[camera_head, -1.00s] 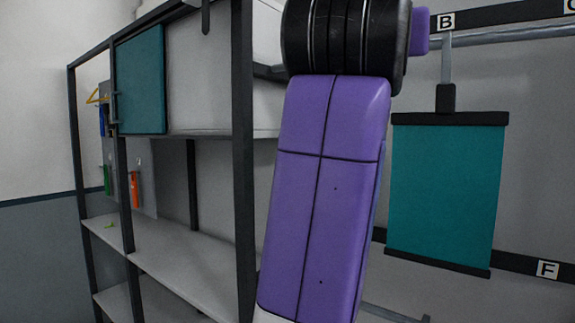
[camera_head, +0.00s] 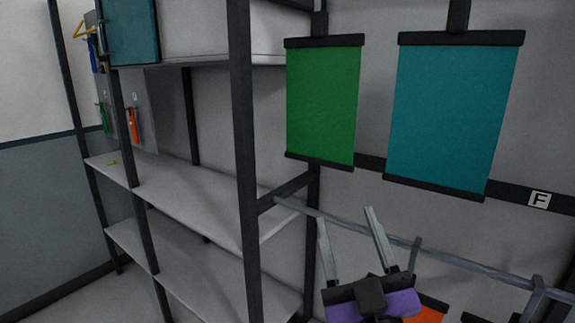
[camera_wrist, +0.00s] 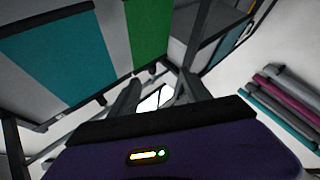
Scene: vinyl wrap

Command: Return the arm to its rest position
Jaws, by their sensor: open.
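My gripper (camera_head: 347,238) is at the lower right of the head view, its two grey fingers pointing up and apart. It is open with nothing between the fingers. It is in front of a grey horizontal rail (camera_head: 455,262), below the hanging vinyl sheets. In the wrist view my gripper's fingers (camera_wrist: 155,98) also stand apart and empty. Most of my arm is out of the head view.
A green sheet (camera_head: 323,103) and a teal sheet (camera_head: 452,115) hang on the wall. An orange sheet (camera_head: 430,309) shows below the rail. Several rolls (camera_wrist: 285,105) lie at right in the wrist view.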

